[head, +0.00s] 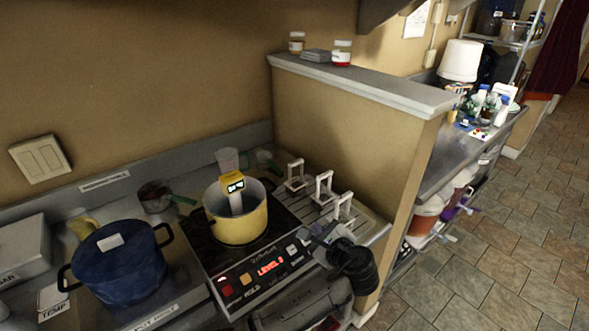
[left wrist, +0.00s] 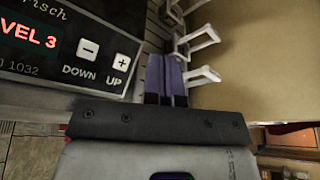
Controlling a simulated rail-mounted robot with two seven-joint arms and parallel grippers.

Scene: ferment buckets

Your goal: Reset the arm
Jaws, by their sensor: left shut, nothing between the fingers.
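My left gripper (head: 316,234) is at the front right of the hot plate, by the button panel, with my arm coming up from below. In the left wrist view its two fingers (left wrist: 166,76) lie together, shut and empty. They point past the panel's DOWN and UP buttons (left wrist: 122,61) towards the white-handled holders. The gripper appears apart from the buttons. My right gripper is in neither view.
A yellow pot (head: 240,222) with a yellow clip-on device (head: 233,186) stands on the hot plate (head: 262,268), whose display reads LEVEL 3. A blue lidded pot (head: 118,272) stands left. White-handled holders (head: 325,187) and a partition wall (head: 345,135) are close right.

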